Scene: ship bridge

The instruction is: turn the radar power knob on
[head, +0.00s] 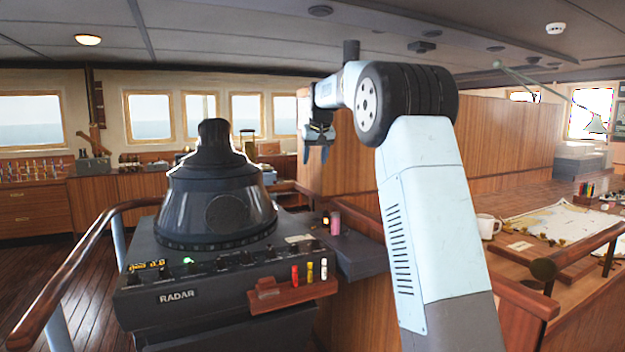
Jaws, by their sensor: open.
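The radar console (222,296) stands in the lower left middle, with a white RADAR label on its front and a dark hooded viewer (215,205) on top. A row of small dark knobs (243,258) runs along its sloping front panel, with a lit green lamp (188,261) and a small amber display (145,266). I cannot tell which knob is the power knob or how it is set. My gripper (316,158) is open and empty, its fingers pointing down. It appears above and to the right of the console, apart from the knobs.
A wooden holder (292,294) with red, yellow and white markers sticks out from the console's front. A wooden handrail (85,258) runs along the left. A pink cylinder (335,223) stands right of the viewer. A white mug (487,227) and chart (560,222) lie on the right-hand table.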

